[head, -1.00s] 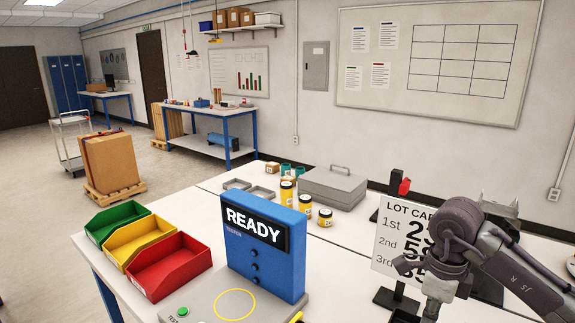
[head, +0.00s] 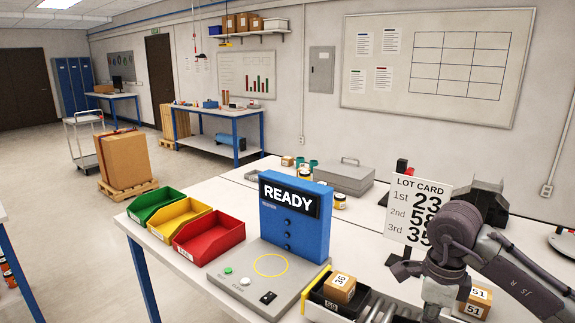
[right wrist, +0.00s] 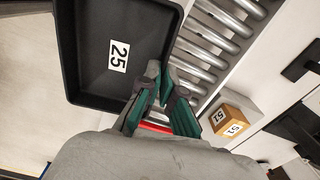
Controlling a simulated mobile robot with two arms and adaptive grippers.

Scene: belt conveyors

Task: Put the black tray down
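A black tray (right wrist: 100,80) with a white label reading 25 fills the upper left of the right wrist view. My right gripper (right wrist: 163,85) has its green-and-grey fingers close together at the tray's right rim, one inside and one outside, pinching it. The tray looks empty where it shows. I cannot tell whether anything supports it from below. In the head view my right arm reaches down at the lower right, and its fingertips are hidden. My left gripper is not in view.
Conveyor rollers (right wrist: 212,45) run beside the tray. A carton marked 51 (right wrist: 230,118) sits just past them. Another black tray (head: 317,297) holds a carton marked 36 (head: 340,286). The blue READY tester (head: 295,225), red bin (head: 208,238) and lot card (head: 415,208) stand nearby.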

